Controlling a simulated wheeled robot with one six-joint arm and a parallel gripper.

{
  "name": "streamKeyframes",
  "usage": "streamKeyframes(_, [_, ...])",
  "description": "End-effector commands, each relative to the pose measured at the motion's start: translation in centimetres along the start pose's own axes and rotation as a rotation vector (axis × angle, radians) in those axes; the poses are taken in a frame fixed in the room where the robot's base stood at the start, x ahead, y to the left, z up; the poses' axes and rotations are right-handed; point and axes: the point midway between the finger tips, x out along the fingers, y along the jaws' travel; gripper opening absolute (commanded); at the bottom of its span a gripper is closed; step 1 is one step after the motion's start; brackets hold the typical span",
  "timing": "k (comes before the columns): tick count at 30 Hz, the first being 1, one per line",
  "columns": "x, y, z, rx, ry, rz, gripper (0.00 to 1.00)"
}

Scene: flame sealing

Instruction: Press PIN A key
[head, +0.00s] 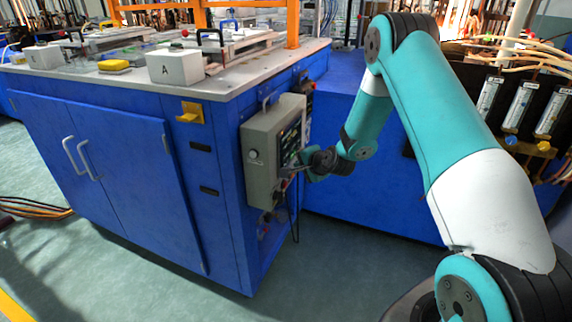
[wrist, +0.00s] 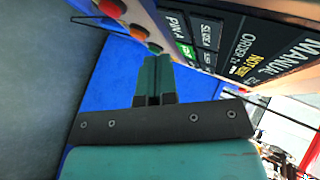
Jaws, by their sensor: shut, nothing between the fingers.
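The PIN A key (wrist: 174,24) is a dark key with white lettering on the control panel, at the top of the wrist view. My gripper (wrist: 157,62) is shut and empty, its fingertips pointing up in that view, just below the panel's row of round buttons. Whether the fingertips touch the panel cannot be told. In the head view the grey control box (head: 262,155) hangs on the blue cabinet's side, and my gripper (head: 292,170) is in front of its screen face, partly hidden. The PIN A key cannot be made out there.
Red and orange round buttons (wrist: 138,32) line the panel edge beside my fingers. A SLIDE key (wrist: 206,31) and a green-lit key (wrist: 186,50) are close to PIN A. Open floor (head: 340,270) lies in front.

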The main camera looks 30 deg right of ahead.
Motion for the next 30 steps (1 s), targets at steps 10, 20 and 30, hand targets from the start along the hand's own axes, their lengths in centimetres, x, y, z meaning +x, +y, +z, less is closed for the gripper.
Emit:
streamKeyframes(10, [-2.4, 1.9, -1.9, 0.002, 0.003, 0.001, 0.0])
streamKeyframes(20, [-3.1, 2.2, -2.3, 0.001, 0.001, -0.001, 0.0])
streamKeyframes(30, [-3.1, 2.2, -2.3, 0.001, 0.001, -0.001, 0.0])
